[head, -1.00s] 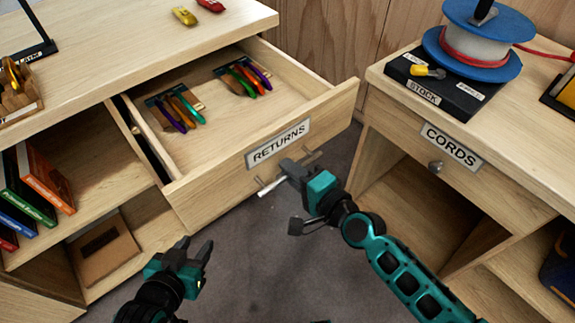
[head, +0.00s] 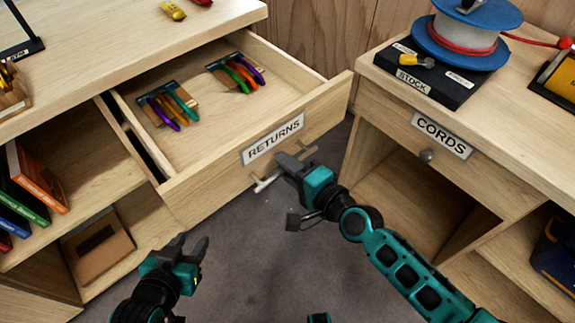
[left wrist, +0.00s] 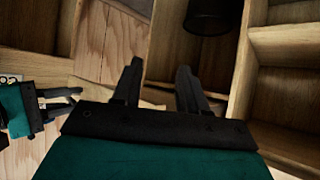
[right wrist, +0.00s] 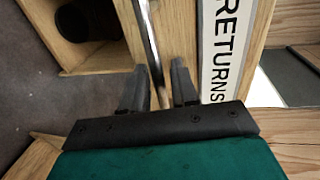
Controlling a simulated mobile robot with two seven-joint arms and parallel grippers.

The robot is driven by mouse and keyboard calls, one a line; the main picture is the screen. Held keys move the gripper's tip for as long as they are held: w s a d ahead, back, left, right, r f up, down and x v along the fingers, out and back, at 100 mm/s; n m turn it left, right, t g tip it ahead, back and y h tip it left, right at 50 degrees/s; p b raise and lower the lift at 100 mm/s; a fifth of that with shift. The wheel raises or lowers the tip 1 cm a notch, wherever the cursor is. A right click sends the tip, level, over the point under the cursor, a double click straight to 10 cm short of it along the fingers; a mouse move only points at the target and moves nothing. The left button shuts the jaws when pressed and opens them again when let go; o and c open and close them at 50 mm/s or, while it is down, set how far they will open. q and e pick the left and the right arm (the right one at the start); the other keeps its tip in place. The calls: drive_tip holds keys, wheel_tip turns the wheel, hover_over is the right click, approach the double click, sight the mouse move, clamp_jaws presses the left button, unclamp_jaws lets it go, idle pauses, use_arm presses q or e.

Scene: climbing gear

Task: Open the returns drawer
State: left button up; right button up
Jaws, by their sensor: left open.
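The returns drawer (head: 215,190) is pulled well out of the left wooden cabinet in the head view. Its front has a white RETURNS label (head: 273,139) and a metal bar handle (head: 264,183). My right gripper (head: 285,165) is at the handle, its fingers around the bar. My left gripper (head: 188,248) is open and empty, below and left of the drawer front. Its spread fingers also show in the left wrist view (left wrist: 158,80).
Several coloured tools on two cards (head: 168,106) lie inside the drawer. A second cabinet with a CORDS drawer (head: 490,165), shut, stands at right with a cord spool (head: 465,40) on top. Books (head: 38,178) fill a left shelf. Grey floor (head: 255,250) is clear below the drawer.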

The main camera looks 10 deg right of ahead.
drive_tip(key=v, duration=1.3)
